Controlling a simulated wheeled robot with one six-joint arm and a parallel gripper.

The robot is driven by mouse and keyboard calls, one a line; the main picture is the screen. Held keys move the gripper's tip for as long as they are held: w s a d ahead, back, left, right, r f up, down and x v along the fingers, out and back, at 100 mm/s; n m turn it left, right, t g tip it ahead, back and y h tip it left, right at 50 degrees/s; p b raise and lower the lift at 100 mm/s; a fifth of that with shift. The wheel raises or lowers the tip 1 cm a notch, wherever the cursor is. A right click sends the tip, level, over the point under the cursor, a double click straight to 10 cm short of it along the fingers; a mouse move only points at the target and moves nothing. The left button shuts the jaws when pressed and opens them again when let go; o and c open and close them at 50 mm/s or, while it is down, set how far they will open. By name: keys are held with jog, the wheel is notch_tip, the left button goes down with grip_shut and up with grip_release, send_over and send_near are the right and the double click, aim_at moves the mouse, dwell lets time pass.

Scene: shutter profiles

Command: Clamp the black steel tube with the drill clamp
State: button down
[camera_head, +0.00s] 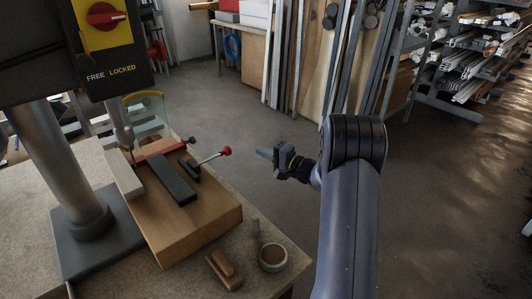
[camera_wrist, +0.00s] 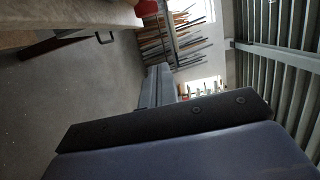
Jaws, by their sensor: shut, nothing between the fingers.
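The black steel tube (camera_head: 173,182) lies on the wooden block (camera_head: 190,235) under the drill, in the head view. The drill clamp (camera_head: 193,168) sits beside the tube on its right. Its lever slants up to the right and ends in a red knob (camera_head: 225,151). I cannot tell whether its pad touches the tube. My gripper (camera_head: 262,153) is shut and empty. It hangs in the air to the right of the red knob, apart from it, pointing left. The wrist view shows no tube or clamp that I can make out.
The drill press (camera_head: 45,160) with its column stands at the left. A red bar (camera_head: 160,151) crosses behind the tube. A wooden brush (camera_head: 224,268) and a round pot (camera_head: 272,258) are at the bench's front. Floor to the right is clear; racks stand behind.

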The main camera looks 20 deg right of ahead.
aim_at(212, 158)
jog(key=w+a+p, duration=0.1)
jog(key=w+a, duration=0.2)
jog(key=a, duration=0.4)
jog(key=shift+w, duration=0.2)
jog(key=shift+a+f, duration=0.1)
jog(key=shift+a, duration=0.05)
jog(key=s+a, duration=0.1)
jog(key=a, duration=0.1)
jog(key=s+a, duration=0.1)
jog(key=a, duration=0.2)
jog(key=s+a, duration=0.1)
jog(key=a, duration=0.1)
jog(key=shift+s+a, duration=0.1)
jog(key=shift+a, duration=0.15)
